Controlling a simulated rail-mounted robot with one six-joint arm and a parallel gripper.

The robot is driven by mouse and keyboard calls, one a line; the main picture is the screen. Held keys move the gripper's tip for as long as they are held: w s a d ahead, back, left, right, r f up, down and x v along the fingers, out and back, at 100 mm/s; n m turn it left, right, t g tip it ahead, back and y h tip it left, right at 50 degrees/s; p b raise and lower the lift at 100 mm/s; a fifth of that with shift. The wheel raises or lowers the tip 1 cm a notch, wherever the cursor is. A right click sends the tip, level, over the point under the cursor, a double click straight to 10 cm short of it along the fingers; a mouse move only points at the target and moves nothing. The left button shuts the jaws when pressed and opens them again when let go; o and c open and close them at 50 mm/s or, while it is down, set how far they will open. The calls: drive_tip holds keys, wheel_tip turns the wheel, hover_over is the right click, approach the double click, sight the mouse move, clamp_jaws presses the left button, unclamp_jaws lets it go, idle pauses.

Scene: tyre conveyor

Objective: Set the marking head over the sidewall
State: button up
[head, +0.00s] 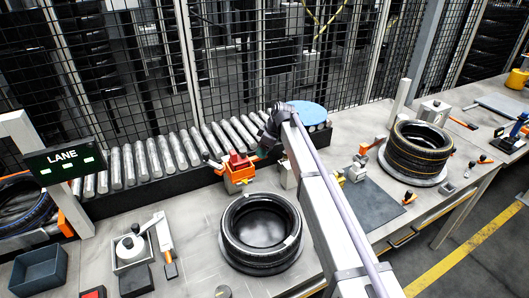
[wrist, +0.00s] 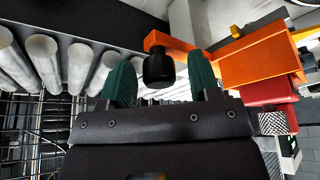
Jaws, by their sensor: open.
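An orange and red device, which looks like the marking head unit (head: 239,172), stands on the bench just behind a black tyre (head: 238,238). The tyre lies flat, with its upper sidewall facing up. In the wrist view, an orange arm (wrist: 172,40) carries a black knob (wrist: 159,70), and an orange block (wrist: 260,62) with a red part (wrist: 268,91) sits to the right. My gripper (wrist: 161,80) is open, with its green fingers on either side of the knob. I cannot tell whether they touch it. In the head view my gripper (head: 259,152) is small and partly hidden by my arm.
A roller conveyor (head: 150,160) runs behind the bench along a mesh fence. A tyre stack (head: 418,148) stands on the right. A grey bin (head: 40,272) and a white dispenser (head: 130,248) are at left. A dark mat (head: 372,205) lies right of my arm.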

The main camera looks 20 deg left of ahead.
clamp_jaws()
drive_tip(key=s+d, duration=0.3)
drive_tip(key=d, duration=0.1)
drive_tip(key=shift+s, duration=0.35)
unclamp_jaws()
drive_tip(key=p+v, duration=1)
drive_tip(key=shift+r, duration=0.35)
